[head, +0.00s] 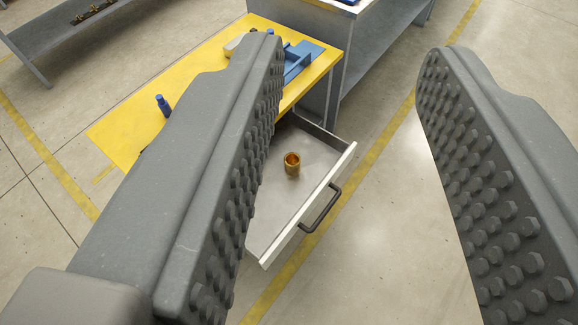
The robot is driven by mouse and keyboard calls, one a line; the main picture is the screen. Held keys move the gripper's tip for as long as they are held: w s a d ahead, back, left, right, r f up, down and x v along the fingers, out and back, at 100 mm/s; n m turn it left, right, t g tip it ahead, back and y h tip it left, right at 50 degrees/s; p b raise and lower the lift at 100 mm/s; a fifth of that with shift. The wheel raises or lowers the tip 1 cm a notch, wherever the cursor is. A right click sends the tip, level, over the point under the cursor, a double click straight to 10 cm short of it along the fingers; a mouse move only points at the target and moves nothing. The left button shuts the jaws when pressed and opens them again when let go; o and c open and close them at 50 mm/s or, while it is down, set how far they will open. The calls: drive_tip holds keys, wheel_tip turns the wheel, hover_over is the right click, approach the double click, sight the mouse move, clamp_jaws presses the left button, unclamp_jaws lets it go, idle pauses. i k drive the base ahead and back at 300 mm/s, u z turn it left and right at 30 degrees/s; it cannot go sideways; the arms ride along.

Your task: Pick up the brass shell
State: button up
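The brass shell (292,164) is a short, hollow cylinder standing upright in an open drawer (265,222). Its open top faces up. My gripper (350,75) is wide open and empty, with a studded grey finger on each side of the picture. The shell shows between the fingers, closer to the left one, and well beyond them. Nothing touches it. The left finger covers part of the drawer and of the table.
The drawer has a white front with a dark handle (321,209) and sticks out under a yellow-topped table (120,130). A blue bottle (163,106) and a blue fixture (298,60) are on the table. A grey bench (375,40) stands behind. Floor right of the drawer is clear.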

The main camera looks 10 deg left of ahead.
sight(291, 160)
drive_tip(key=u, duration=3)
drive_tip(key=k, duration=1.1)
drive_tip(key=z, duration=2.2)
drive_tip(key=i, duration=1)
drive_tip(key=z, duration=0.05)
